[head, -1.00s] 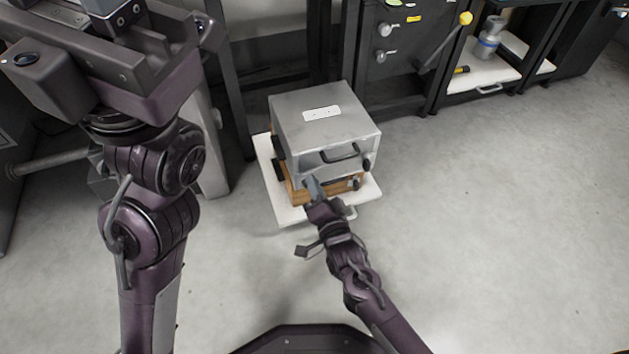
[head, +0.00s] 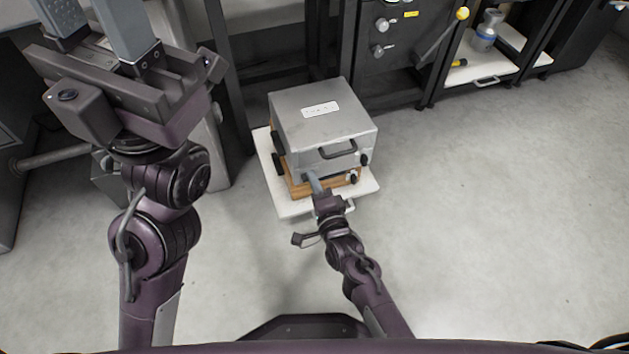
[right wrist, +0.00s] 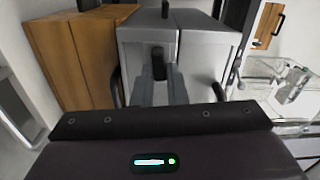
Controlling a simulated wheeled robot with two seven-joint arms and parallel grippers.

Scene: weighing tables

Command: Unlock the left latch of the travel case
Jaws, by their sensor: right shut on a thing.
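The travel case is a grey metal box with a white label on its lid (head: 322,115) and a black carry handle (head: 338,150) on its front. A dark right latch (head: 364,160) shows at its front right. My right gripper (head: 315,184) reaches the front left of the case and hides the left latch in the head view. In the right wrist view my right gripper (right wrist: 159,90) has its fingers closed around the black left latch (right wrist: 158,64) on the grey case (right wrist: 205,62). My left gripper (head: 100,22) is open and empty, raised at the upper left, away from the case.
The case stands on a wooden box (head: 300,190) on a white board (head: 292,208) near the floor. A dark rack (head: 400,60) stands behind, with a bottle (head: 487,32) on a shelf at right. The floor (head: 500,200) at right is clear.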

